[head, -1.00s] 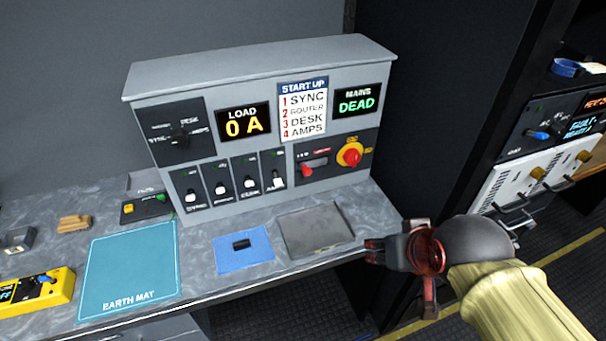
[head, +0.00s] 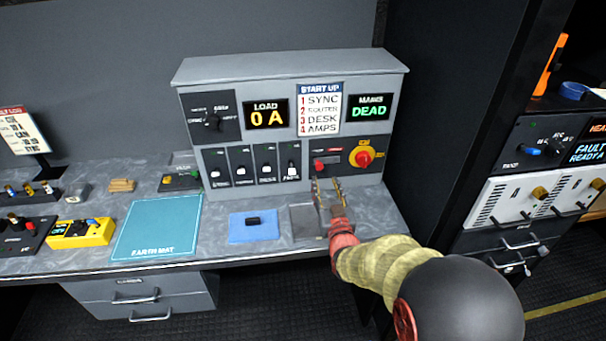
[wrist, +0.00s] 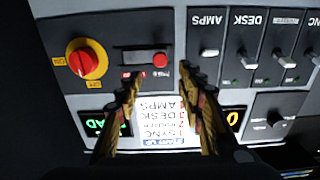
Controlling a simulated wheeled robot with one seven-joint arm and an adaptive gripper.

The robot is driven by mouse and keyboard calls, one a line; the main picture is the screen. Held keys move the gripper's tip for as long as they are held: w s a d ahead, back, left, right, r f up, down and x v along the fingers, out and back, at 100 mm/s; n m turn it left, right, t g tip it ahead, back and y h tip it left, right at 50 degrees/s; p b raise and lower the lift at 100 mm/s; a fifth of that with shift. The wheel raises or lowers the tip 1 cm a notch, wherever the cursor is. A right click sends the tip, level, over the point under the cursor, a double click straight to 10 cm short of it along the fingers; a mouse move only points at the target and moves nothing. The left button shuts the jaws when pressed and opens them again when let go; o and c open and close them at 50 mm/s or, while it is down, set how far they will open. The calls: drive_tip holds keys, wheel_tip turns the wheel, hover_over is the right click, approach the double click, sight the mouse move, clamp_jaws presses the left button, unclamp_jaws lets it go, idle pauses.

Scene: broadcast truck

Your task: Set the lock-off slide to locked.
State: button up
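The lock-off slide is a red knob (head: 319,164) in a dark slot on the grey power panel (head: 290,75). It sits at the left end of the slot in the head view. In the wrist view, which is upside down, the red knob (wrist: 160,60) is at the slot's right end. Small labels run along the slot but are too small to read. My gripper (head: 326,181) is open and empty, just in front of and below the slide. In the wrist view its two fingertips (wrist: 160,77) stand apart, on either side of the slide area, with no visible contact.
A red rotary switch (head: 362,156) on a yellow disc is right of the slide. Several white-tipped breaker switches (head: 241,170) are to its left. A grey tray (head: 304,222) lies under my gripper, beside a blue cloth (head: 242,233) with a small black object (head: 254,221).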

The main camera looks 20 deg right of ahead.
sight(320, 167)
drive_tip(key=b+x, duration=0.1)
drive_tip(key=x, duration=0.5)
drive_tip(key=shift+w+f+b, duration=0.15)
drive_tip(key=shift+f+b, duration=0.05)
drive_tip(key=shift+b, duration=0.2)
drive_tip(key=shift+w+d+r, duration=0.1)
drive_tip(key=shift+w+d, duration=0.1)
drive_tip(key=shift+w, duration=0.45)
drive_tip(key=shift+c, duration=1.4)
clamp_jaws()
